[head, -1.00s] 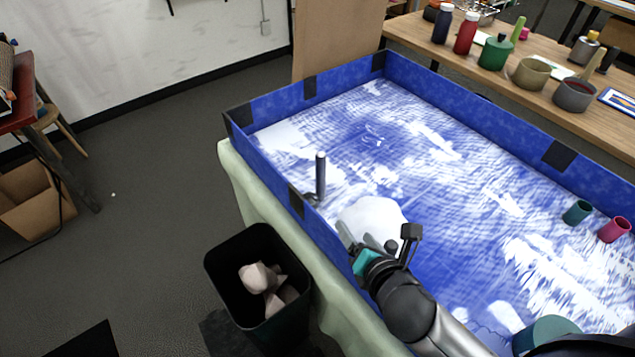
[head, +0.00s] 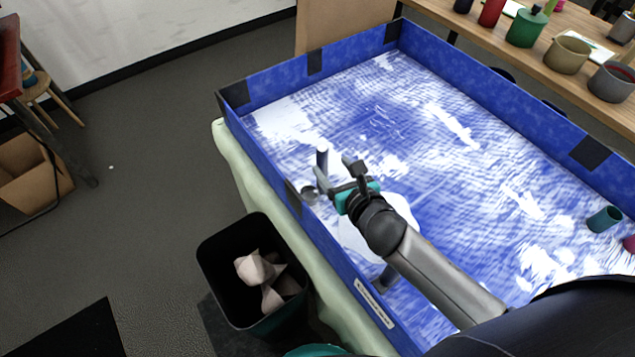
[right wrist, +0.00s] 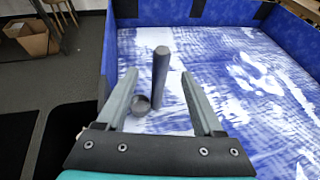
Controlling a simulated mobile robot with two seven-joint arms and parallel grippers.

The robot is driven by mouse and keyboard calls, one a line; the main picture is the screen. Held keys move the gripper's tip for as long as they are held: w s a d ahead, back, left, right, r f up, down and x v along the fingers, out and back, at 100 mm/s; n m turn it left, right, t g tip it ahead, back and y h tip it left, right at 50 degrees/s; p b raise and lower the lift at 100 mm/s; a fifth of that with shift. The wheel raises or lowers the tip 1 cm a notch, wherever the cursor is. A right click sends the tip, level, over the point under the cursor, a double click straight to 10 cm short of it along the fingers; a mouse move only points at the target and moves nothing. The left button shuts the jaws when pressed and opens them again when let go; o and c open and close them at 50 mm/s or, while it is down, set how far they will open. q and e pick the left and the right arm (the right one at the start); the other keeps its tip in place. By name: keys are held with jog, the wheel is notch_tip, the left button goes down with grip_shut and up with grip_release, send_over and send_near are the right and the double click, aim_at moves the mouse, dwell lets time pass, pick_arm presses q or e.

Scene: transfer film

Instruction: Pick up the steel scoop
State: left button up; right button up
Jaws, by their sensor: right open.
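The steel scoop stands upright in the blue-walled tray (head: 270,172), near its left wall. Its dark handle (head: 322,157) points up and its small round bowl (head: 310,192) is at the bottom. In the right wrist view the handle (right wrist: 161,75) rises between the two fingers in the picture, with the round bowl (right wrist: 140,105) near the left finger. My right gripper (head: 335,169) is open and close to the handle. It also shows in the right wrist view (right wrist: 159,76). I cannot tell whether a finger touches the scoop. My left gripper is not in view.
A black bin (head: 212,268) with crumpled pieces stands left of the tray. A teal cup (head: 604,219) is at the tray's right. A wooden bench (head: 470,30) with bottles and pots stands behind.

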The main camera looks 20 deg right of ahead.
aim_at(324, 157)
jog(key=shift+x, duration=1.15)
jog(key=shift+b+x, duration=0.7)
jog(key=shift+x, duration=1.9)
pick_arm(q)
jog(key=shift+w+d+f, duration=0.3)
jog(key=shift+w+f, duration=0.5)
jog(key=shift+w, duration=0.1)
pick_arm(e)
grip_shut()
